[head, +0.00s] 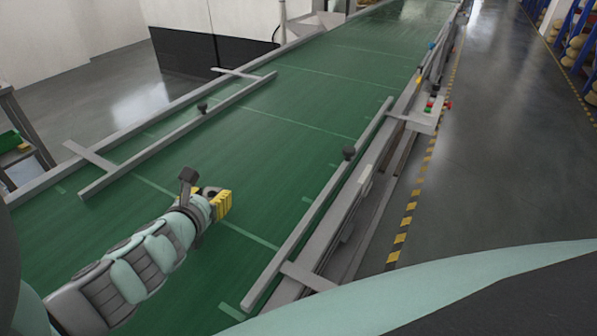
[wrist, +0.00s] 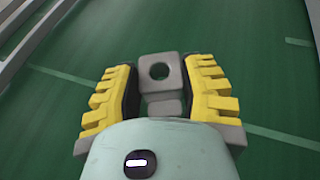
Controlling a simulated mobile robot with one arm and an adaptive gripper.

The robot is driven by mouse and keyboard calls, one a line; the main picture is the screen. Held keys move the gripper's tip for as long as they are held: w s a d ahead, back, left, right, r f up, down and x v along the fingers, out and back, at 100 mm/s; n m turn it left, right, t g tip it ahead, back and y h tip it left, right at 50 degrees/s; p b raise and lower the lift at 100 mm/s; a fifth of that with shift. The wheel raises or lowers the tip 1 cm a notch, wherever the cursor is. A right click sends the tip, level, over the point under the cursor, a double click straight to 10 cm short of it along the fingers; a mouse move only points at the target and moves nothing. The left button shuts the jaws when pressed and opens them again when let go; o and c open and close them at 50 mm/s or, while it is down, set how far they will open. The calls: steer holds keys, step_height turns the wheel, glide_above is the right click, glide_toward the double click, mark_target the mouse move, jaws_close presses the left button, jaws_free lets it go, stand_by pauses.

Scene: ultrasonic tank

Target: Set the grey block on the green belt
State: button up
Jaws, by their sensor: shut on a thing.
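My gripper (wrist: 160,95) shows in the wrist view with its yellow fingers on either side of the grey block (wrist: 161,72), shut on it. The block has a round dark hole in the face towards the camera. The green belt (wrist: 260,90) lies behind the block; I cannot tell whether the block touches it. In the head view my gripper (head: 222,203) is over the near part of the green belt (head: 260,160), pointing right. The block is mostly hidden there by the gripper.
A control box with coloured buttons (head: 432,112) sits at the right edge. The belt beyond the gripper is clear.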

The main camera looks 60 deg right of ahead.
steer(key=shift+s+a+f, duration=0.1)
steer(key=shift+s+f, duration=0.15)
steer(key=shift+f, duration=0.3)
steer(key=shift+s+f, duration=0.2)
steer(key=shift+f, duration=0.35)
steer(key=shift+w+r, duration=0.1)
steer(key=shift+r, duration=0.1)
steer(key=shift+f+b, duration=0.2)
steer(key=shift+b, duration=0.1)
steer(key=o, duration=1.2)
steer(key=shift+r, duration=0.1)
